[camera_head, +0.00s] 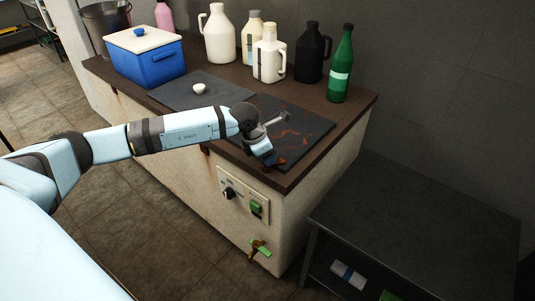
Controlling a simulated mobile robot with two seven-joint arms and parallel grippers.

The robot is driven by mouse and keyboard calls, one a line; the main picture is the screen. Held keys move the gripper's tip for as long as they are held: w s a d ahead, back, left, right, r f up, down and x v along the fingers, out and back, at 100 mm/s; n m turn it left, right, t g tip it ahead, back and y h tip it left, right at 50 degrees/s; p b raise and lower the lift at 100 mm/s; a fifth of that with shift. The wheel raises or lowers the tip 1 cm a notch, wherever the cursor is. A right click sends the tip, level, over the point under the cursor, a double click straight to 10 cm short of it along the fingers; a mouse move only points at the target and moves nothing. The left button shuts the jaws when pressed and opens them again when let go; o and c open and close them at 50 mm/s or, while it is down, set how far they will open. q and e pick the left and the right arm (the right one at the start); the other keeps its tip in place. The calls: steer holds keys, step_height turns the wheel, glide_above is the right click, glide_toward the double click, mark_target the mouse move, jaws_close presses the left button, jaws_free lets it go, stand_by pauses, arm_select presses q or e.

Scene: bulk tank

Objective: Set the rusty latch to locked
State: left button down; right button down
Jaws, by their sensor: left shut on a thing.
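The bulk tank (190,165) has a pale, rust-stained body and a brown top with two dark lids. The right lid (310,125) carries reddish-brown rust marks. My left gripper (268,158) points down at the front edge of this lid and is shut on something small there. The gripper mostly hides it; a reddish bit shows beside the fingertips, and it appears to be the rusty latch (281,161). Its setting cannot be read. A grey metal bar (277,118) shows just behind my wrist. My right gripper is out of view.
Behind stand a blue cooler (155,66), several jugs and a green bottle (341,68). A white knob (199,88) sits on the left lid. Below are a switch panel (240,194) and a green-handled tap (260,247). A dark low table (420,215) stands at the right.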

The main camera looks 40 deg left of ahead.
arm_select(q)
steer(key=n+y, duration=0.1)
steer(key=n, duration=0.3)
steer(key=shift+y, duration=0.3)
steer(key=shift+a+n+t+y, duration=0.1)
steer(key=shift+n+t+y, duration=0.2)
steer(key=shift+n, duration=0.5)
steer(key=c, duration=1)
jaws_free()
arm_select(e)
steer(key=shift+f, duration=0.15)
arm_select(q)
steer(key=shift+o, duration=0.2)
steer(key=shift+s+a+r, duration=0.1)
steer(key=shift+r, duration=0.4)
steer(key=p+v, duration=0.1)
steer(key=v, duration=1.1)
steer(key=shift+s+r+p, duration=0.25)
steer(key=shift+r+p, duration=0.05)
steer(key=shift+r, duration=0.05)
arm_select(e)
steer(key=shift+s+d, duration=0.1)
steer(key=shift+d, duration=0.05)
